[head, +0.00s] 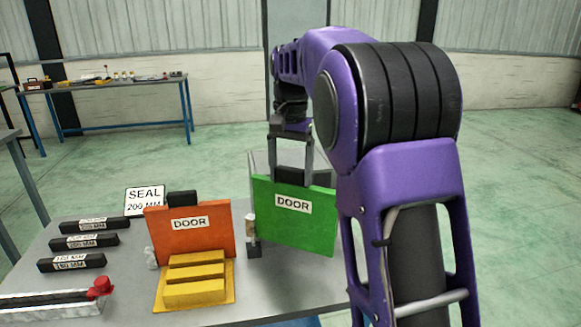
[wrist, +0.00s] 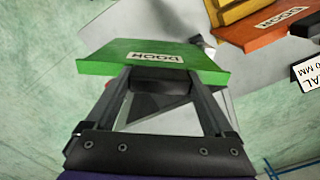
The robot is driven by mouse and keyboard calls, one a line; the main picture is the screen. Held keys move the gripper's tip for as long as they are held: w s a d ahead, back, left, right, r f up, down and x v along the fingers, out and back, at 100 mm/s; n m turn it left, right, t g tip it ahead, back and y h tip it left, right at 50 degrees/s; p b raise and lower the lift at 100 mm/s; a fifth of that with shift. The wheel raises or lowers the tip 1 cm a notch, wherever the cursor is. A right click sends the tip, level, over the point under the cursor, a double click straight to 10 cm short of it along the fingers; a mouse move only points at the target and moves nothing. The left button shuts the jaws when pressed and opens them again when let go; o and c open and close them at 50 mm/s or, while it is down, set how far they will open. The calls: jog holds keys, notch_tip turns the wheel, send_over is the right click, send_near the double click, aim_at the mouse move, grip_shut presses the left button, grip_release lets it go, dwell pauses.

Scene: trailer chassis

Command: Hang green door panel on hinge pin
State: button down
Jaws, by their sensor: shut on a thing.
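The green door panel (head: 312,232), labelled DOOR, hangs upright below my gripper (head: 291,172) at the right of the work table. My gripper is shut on its upper edge, at a dark block behind the panel. The panel also shows in the wrist view (wrist: 112,56), across the fingertips (wrist: 157,80). At the panel's left edge stands a small pale upright cylinder (head: 251,225) above a dark foot (head: 254,250), apparently the hinge pin area. I cannot tell whether the panel is engaged on the pin.
An orange door panel (head: 190,243) stands left of the green one, behind yellow blocks (head: 195,293). Dark labelled bars (head: 84,242) and a SEAL sign (head: 144,200) lie further left. A white rail with a red knob (head: 101,287) is at front left.

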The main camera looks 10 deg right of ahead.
aim_at(291, 183)
jog(key=shift+f+b, duration=0.8)
jog(key=shift+f, duration=0.85)
grip_release()
